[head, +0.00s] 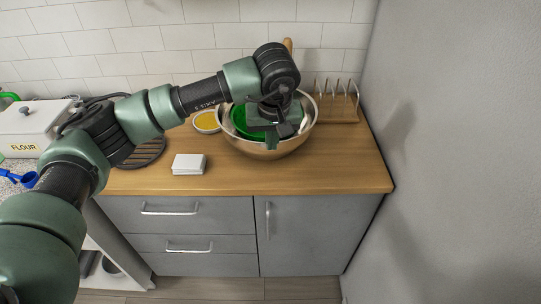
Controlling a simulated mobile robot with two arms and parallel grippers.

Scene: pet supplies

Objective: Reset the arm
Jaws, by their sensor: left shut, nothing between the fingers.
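My left arm comes in from the left and reaches across the wooden counter. My left gripper (276,138) is shut and empty, over the large metal bowl (262,151) and close to its front inner side. I cannot tell whether it touches the bowl. A green object (240,122), perhaps a smaller bowl, sits inside the metal bowl, partly hidden by my gripper. My right gripper is not in view.
A small bowl of yellow food (206,122) and a white box (188,164) stand left of the metal bowl. A wire rack (338,103) stands at the back right near the grey wall (450,150). A flour tin (24,130) is at the far left. The counter's front right (345,170) is clear.

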